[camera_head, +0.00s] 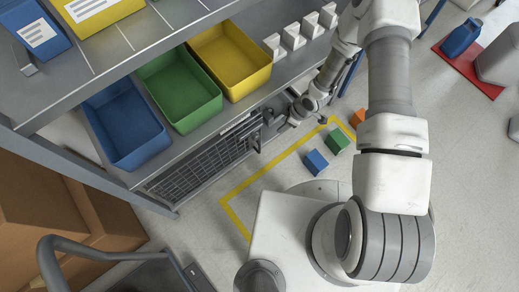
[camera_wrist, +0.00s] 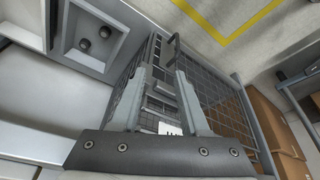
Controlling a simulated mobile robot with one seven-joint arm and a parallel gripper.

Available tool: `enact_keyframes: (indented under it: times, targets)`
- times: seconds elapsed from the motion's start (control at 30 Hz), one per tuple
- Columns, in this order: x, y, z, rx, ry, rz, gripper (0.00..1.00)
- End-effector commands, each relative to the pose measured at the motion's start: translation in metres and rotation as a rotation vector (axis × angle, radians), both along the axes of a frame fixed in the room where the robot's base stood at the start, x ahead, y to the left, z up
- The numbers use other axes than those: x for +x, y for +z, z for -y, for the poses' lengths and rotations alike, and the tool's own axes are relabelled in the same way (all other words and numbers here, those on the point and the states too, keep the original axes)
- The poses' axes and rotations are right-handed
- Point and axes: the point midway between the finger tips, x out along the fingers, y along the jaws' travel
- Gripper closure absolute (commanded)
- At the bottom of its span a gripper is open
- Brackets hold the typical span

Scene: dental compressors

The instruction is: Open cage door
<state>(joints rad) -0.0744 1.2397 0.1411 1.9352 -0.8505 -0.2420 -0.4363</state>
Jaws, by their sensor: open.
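The cage, a dark wire-mesh box, sits low under the shelf of bins. Its mesh front (camera_head: 205,160) faces the floor side in the head view. In the wrist view a mesh panel (camera_wrist: 226,108) runs along the right, with floor visible through it. A dark handle bar (camera_wrist: 173,47) stands at the panel's far upper edge, just beyond the fingertips. My gripper (camera_wrist: 162,75) is open, with a finger on either side of the picture's middle and nothing held between them. In the head view my gripper (camera_head: 268,115) is at the cage's right end, partly hidden by my wrist. Contact with the handle cannot be told.
Blue (camera_head: 126,122), green (camera_head: 180,88) and yellow (camera_head: 230,58) bins stand on the shelf above the cage. Blue (camera_head: 316,162), green (camera_head: 338,140) and orange (camera_head: 358,118) cubes lie on the floor near the yellow line (camera_head: 262,172). Cardboard boxes (camera_head: 60,215) are at lower left.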

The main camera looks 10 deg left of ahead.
Motion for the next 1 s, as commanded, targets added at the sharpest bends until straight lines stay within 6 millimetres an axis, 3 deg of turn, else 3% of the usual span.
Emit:
enact_keyframes:
  times: [0.03, 0.1, 0.27, 0.47, 1.0]
  targets:
    - [-0.011, -0.020, -0.005, 0.017, 0.019, -0.014, 0.55]
    - [-0.020, -0.034, -0.011, 0.036, 0.041, -0.022, 0.55]
    - [-0.032, -0.050, -0.017, 0.059, 0.062, -0.032, 0.55]
    - [-0.032, -0.074, -0.027, 0.061, 0.067, -0.032, 0.55]
    - [-0.027, -0.180, -0.070, 0.059, 0.064, -0.033, 0.55]
